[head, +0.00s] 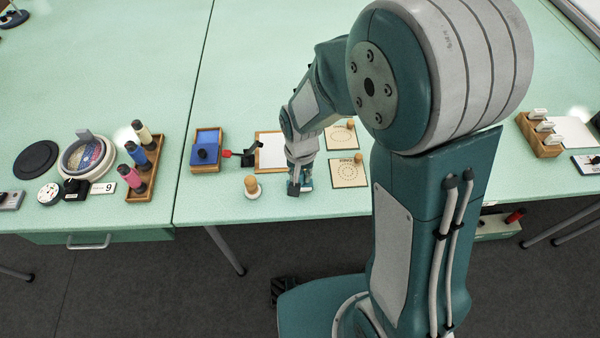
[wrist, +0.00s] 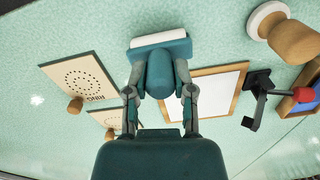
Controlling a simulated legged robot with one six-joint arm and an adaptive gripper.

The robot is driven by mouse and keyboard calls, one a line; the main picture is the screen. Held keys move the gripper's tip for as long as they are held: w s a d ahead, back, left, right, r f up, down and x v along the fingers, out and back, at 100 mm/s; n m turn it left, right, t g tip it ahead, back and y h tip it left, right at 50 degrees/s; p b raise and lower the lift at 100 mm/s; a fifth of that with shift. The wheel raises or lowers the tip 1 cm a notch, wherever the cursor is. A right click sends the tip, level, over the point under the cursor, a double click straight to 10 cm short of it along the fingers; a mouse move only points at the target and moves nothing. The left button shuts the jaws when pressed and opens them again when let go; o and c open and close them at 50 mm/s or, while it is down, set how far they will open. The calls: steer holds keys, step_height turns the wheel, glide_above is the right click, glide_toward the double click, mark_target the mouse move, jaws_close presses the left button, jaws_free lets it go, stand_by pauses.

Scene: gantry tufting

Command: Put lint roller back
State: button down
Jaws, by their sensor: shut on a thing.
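My gripper (wrist: 160,92) is shut on the teal handle of the lint roller (wrist: 160,70). The white roller head lies beyond the fingertips, crosswise in the wrist view. In the head view my gripper (head: 294,187) is low over the front of the green table, between a wooden knob on a white base and the pattern boards. The roller is mostly hidden there by my gripper. I cannot tell whether it touches the table. A black bracket (wrist: 257,98) stands to the right of the roller in the wrist view; it also shows in the head view (head: 248,156).
The wooden knob (head: 252,187) stands close left of my gripper. Pattern boards (head: 348,173) lie to its right. A framed white sheet (head: 271,151) lies behind it. A wooden tray with a blue block (head: 206,152) is farther left. A rack of spools (head: 141,167) stands beyond the table seam.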

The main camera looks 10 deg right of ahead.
steer(key=shift+c, duration=2.3)
jaws_free()
step_height(320, 180, up, 12)
steer(key=shift+d+r, duration=0.15)
steer(key=s+d+r+n+t, duration=0.2)
steer(key=s+d+r+t, duration=0.3)
steer(key=s+d+r, duration=0.5)
steer(key=s+r, duration=0.1)
steer(key=s, duration=0.1)
steer(key=shift+s+d+r+t, duration=0.2)
steer(key=shift+s+t, duration=0.1)
steer(key=shift+s, duration=0.1)
